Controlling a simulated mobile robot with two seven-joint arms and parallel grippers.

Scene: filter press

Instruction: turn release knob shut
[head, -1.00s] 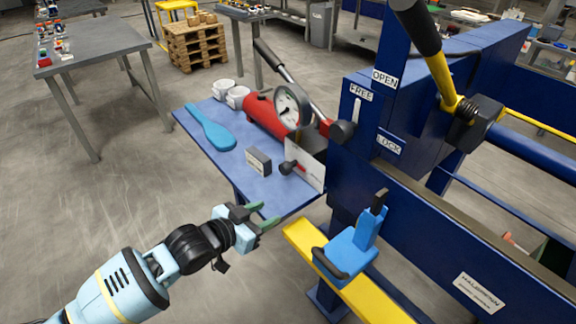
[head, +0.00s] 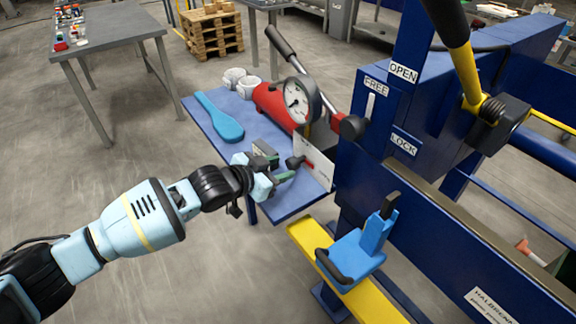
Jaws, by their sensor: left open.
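The release knob (head: 296,162) is a small dark knob with a red mark beside it, at the white plate (head: 315,161) below the red hand pump (head: 273,101). My left gripper (head: 283,166) is open, with its green-tipped fingers just left of the knob. From this view I cannot tell whether a finger touches the knob. The gripper partly covers the small dark block on the blue table. My right gripper is not in view.
The pump's gauge (head: 297,103) and lever (head: 289,51) rise behind the knob. The blue press frame (head: 360,174) stands close on the right, with a yellow beam (head: 353,292) below.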

